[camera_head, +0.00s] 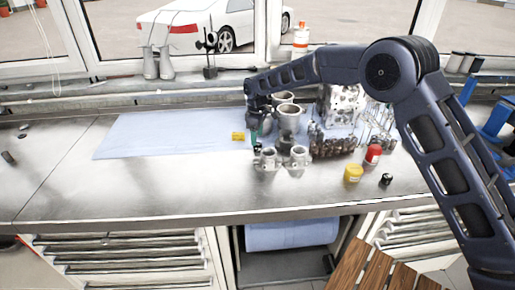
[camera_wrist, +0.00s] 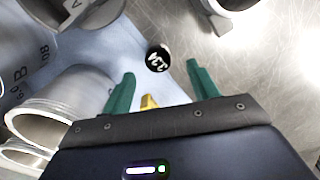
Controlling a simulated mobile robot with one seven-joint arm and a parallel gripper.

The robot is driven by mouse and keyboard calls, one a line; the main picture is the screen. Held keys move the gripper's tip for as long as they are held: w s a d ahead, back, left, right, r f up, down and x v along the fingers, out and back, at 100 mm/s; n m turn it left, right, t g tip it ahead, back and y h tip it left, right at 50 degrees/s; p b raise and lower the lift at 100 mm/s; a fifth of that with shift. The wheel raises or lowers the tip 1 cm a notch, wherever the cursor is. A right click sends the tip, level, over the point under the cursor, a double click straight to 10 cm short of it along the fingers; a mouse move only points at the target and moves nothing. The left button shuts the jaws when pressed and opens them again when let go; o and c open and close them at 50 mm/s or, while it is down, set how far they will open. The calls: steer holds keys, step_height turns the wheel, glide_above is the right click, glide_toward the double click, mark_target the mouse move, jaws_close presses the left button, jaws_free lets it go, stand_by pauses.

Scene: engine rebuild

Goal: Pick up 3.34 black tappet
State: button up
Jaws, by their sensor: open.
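The black tappet (camera_wrist: 157,58), a small round piece with 3.34 in white on top, shows in the wrist view. It lies near the edge of the blue mat, by bare metal. My gripper (camera_wrist: 161,70) is open, its two green fingers apart and nothing held. The tappet appears beyond the fingertips, roughly in line with the gap between them. In the head view my gripper (camera_head: 256,142) points down over the bench beside the metal funnel-shaped parts; I cannot make out the tappet there.
Grey funnel-shaped parts (camera_head: 289,118) crowd close to my gripper. A yellow block (camera_head: 238,136) is just left of it. An engine block (camera_head: 340,105), a red can (camera_head: 373,154), a yellow can (camera_head: 353,173) and a small black cylinder (camera_head: 386,179) stand right. The blue mat (camera_head: 160,134) is clear on the left.

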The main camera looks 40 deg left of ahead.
mark_target(258, 147)
step_height(258, 147, down, 5)
steer(key=shift+w+r, duration=0.1)
steer(key=shift+c, duration=0.2)
steer(key=c, duration=1)
